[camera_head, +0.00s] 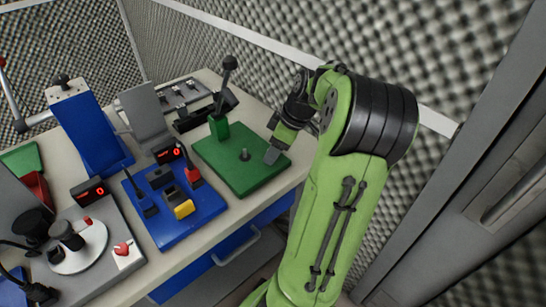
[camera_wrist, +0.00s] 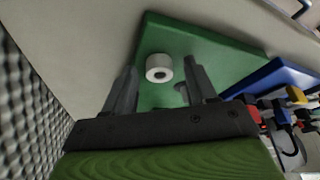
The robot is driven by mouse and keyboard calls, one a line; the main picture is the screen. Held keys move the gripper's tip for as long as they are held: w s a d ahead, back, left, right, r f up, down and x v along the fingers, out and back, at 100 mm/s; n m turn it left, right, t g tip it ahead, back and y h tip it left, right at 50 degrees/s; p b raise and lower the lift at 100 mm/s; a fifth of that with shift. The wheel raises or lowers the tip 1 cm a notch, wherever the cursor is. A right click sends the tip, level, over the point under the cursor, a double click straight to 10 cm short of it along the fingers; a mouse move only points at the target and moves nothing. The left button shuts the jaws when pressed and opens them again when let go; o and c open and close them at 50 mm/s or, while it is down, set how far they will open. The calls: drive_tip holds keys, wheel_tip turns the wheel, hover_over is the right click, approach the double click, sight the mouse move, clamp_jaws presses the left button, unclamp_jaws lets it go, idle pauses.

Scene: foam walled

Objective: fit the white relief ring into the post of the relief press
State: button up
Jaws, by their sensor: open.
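A short grey post (camera_head: 244,155) stands on the base; in the wrist view a grey post (camera_wrist: 181,91) shows near the right finger, apart from the ring. My gripper (camera_head: 272,154) is low over the base's right side. The ring is hidden in the head view.
Left of the press is a blue board (camera_head: 172,212) with black, red and yellow parts. A grey station with a white disc (camera_head: 78,249) is at the front left. A blue inclined stand (camera_head: 88,125) is behind. Foam walls enclose the bench.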

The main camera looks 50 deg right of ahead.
clamp_jaws()
wheel_tip(320, 180, up, 10)
drive_tip(key=p, duration=0.5)
drive_tip(key=w+a+n+g+y+p, duration=0.1)
drive_tip(key=w+a+n+p, duration=0.3)
drive_tip(key=p, duration=0.7)
drive_tip(key=shift+w+a+n+y, duration=0.2)
drive_tip(key=shift+w+n+y, duration=0.2)
drive_tip(key=shift+w+n, duration=0.65)
drive_tip(key=shift+s, duration=0.1)
